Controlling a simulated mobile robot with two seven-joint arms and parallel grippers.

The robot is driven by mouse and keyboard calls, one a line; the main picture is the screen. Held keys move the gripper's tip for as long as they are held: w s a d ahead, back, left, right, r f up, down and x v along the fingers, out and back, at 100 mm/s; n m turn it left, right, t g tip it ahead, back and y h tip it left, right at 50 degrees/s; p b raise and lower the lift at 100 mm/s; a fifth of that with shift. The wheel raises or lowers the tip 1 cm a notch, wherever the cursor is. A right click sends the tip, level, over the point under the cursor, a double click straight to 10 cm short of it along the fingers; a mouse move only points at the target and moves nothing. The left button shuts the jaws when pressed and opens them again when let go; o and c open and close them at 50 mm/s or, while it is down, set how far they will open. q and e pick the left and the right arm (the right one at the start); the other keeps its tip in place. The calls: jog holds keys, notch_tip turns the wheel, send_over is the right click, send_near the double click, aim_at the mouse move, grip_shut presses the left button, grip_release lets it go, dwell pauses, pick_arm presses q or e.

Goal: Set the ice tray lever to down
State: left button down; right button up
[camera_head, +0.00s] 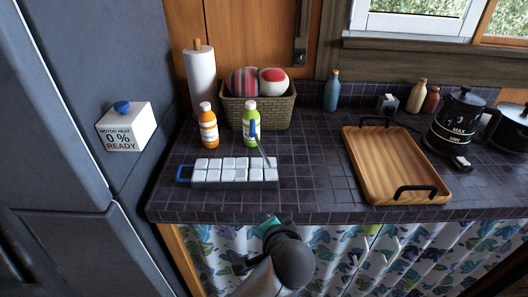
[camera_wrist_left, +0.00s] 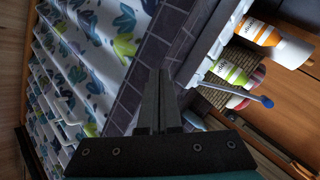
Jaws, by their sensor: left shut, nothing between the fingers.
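The ice tray (camera_head: 228,184) is a grey tray with white cubes and a blue handle at its left end. It sits on the dark tiled counter. Its lever (camera_head: 264,153) is a thin rod at the right end, standing up with a blue tip. In the left wrist view, the lever (camera_wrist_left: 248,97) shows right of the fingers, and part of the tray (camera_wrist_left: 213,50) shows above. My left gripper (camera_wrist_left: 160,75) is shut and empty, apart from the lever, by the counter's front edge. In the head view my left wrist hides its fingers. My right gripper is out of view.
An orange bottle (camera_head: 208,130) and a green bottle (camera_head: 250,128) stand behind the tray, before a basket (camera_head: 274,113). A wooden tray (camera_head: 385,160) lies to the right. A dark fridge (camera_head: 55,130) borders the left. Counter between the trays is clear.

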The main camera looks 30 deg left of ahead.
pick_arm(q)
jog(key=w+r+m+t+y, duration=0.2)
jog(key=w+r+t+y, duration=0.35)
jog(key=r, duration=1.05)
jog(key=w+a+f+g+p, duration=0.1)
jog(key=w+a+f, duration=0.1)
jog(key=w+a, duration=0.5)
jog(key=a, duration=0.2)
jog(key=shift+w+a, duration=0.25)
jog(key=shift+a, duration=0.1)
jog(key=shift+n, duration=0.3)
